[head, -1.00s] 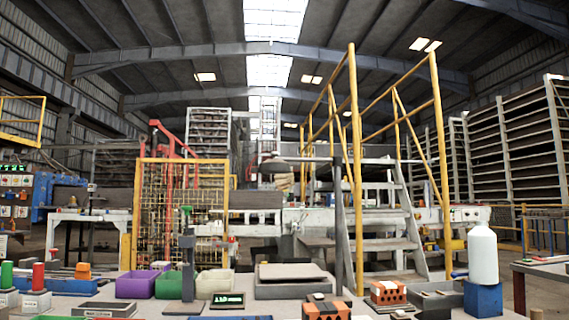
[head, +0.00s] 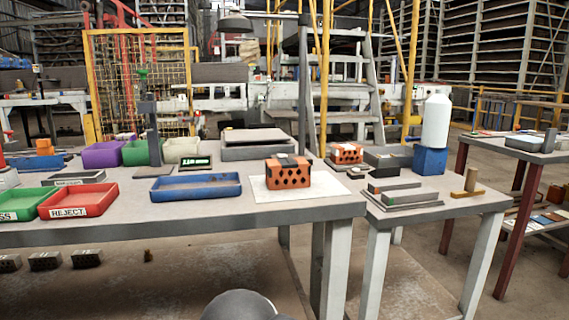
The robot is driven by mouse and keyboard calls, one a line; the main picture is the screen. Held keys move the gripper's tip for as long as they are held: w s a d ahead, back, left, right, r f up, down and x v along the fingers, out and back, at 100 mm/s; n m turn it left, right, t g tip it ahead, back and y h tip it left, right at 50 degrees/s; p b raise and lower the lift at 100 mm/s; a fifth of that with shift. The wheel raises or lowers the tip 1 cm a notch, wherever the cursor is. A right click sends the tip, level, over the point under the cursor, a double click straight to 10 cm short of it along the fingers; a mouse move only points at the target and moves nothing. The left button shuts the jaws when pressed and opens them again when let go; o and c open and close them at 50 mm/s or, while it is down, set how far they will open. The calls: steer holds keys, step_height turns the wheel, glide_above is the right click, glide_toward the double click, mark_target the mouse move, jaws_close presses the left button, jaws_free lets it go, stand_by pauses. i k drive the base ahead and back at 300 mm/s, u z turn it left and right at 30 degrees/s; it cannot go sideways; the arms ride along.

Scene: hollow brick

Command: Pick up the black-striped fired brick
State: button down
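An orange fired brick (head: 290,173) with dark diamond-shaped holes and a dark patch on its top sits on a white sheet (head: 322,186) near the right end of the main table. A second, smaller-looking orange brick (head: 346,153) with dark marks stands behind it to the right, on the side table. Which of them carries black stripes is hard to tell at this size. My gripper is not in view. A dark rounded shape at the bottom middle may be part of my arm.
A blue tray (head: 196,187), a red REJECT tray (head: 78,201) and a green tray (head: 22,204) lie left of the brick. A grey box (head: 256,151) is behind it. A white bottle (head: 436,122) stands on a blue block (head: 430,160) at right. Floor shows in front.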

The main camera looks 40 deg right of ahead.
mark_target(289, 173)
steer(key=z, duration=3.05)
steer(key=k, duration=0.6)
steer(key=u, duration=0.45)
